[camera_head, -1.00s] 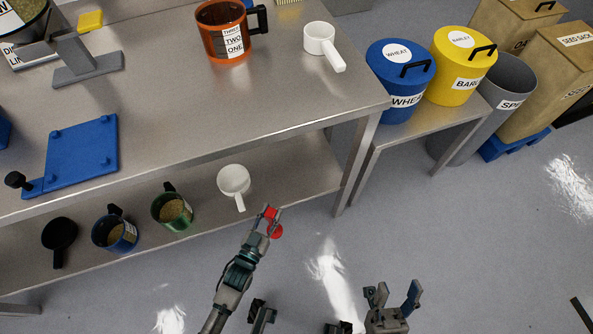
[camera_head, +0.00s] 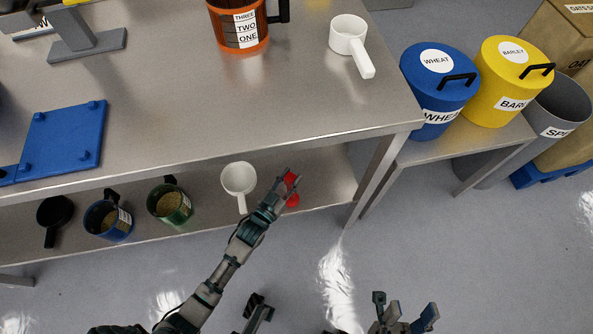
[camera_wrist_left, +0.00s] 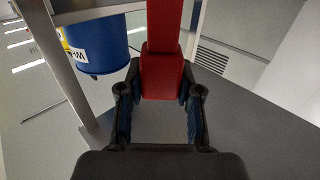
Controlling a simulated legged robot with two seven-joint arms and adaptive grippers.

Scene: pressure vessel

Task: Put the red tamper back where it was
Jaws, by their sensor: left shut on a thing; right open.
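The red tamper (camera_head: 292,198) is held in my left gripper (camera_head: 283,190), in front of the right part of the lower shelf in the head view. In the left wrist view the red tamper (camera_wrist_left: 164,72) stands between the two fingers of my left gripper (camera_wrist_left: 162,88), which are shut on it. Its far end runs out of the top of that view. I cannot tell whether the tamper touches the shelf. My right gripper (camera_head: 402,318) is open and empty at the bottom of the head view, over the floor.
The lower shelf (camera_head: 325,180) holds a white scoop (camera_head: 238,178), a green cup (camera_head: 168,203), a blue cup (camera_head: 107,222) and a black scoop (camera_head: 54,212). The tabletop (camera_head: 200,100) overhangs it. The shelf's right end looks clear up to the table leg (camera_head: 375,180).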

